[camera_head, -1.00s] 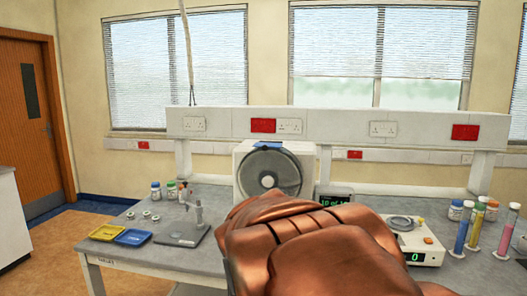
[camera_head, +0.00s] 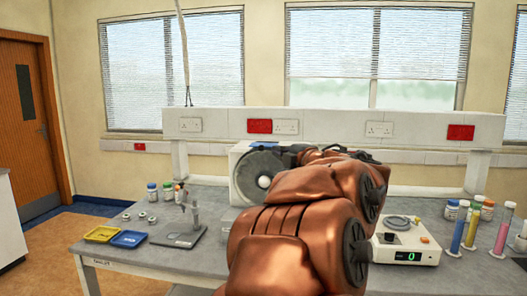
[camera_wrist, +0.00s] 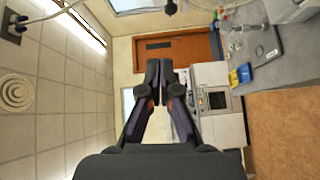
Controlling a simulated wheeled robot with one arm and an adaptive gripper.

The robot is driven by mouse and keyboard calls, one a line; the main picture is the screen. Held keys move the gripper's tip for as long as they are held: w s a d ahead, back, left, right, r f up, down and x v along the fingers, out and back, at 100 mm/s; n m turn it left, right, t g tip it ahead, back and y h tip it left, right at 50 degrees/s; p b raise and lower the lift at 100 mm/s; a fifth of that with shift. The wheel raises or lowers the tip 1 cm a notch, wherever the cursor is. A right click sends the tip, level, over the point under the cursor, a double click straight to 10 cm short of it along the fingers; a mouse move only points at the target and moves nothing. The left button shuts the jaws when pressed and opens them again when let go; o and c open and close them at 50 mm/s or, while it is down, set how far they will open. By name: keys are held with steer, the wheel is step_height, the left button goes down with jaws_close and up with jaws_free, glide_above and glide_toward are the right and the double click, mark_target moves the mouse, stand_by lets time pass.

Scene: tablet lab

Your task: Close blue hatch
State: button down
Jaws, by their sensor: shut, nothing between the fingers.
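The white machine (camera_head: 240,191) with a round grey drum front (camera_head: 257,177) stands on the bench, partly behind my copper-coloured arm.
Yellow (camera_head: 102,234) and blue (camera_head: 129,239) trays, small bottles (camera_head: 152,192) and a grey stand (camera_head: 186,236) are on the bench's left. A scale (camera_head: 405,247) and colored tubes (camera_head: 473,230) are on the right. A socket shelf (camera_head: 345,125) runs behind.

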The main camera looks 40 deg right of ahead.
mark_target(267, 146)
steer(key=shift+n+y, duration=0.7)
steer(key=p+x, duration=0.1)
steer(key=x, duration=0.2)
steer(key=d+f+x, duration=0.1)
steer(key=x, duration=0.3)
steer(key=p+x, duration=0.1)
steer(key=x, duration=0.3)
steer(key=shift+s+d+f+p, duration=0.2)
steer(key=shift+d+f+p, duration=0.05)
steer(key=shift+p, duration=0.05)
steer(key=shift+w+d, duration=0.45)
steer(key=shift+d, duration=0.2)
steer(key=shift+w+d+p, duration=0.5)
steer(key=shift+d+p, duration=0.1)
steer(key=shift+d, duration=0.2)
steer(key=shift+w+d+p, duration=0.55)
steer(key=shift+d+p, duration=0.1)
steer(key=shift+d, duration=0.15)
steer(key=shift+w+d+p, duration=0.5)
steer(key=shift+d+p, duration=0.1)
steer(key=shift+d, duration=0.2)
steer(key=shift+r, duration=0.1)
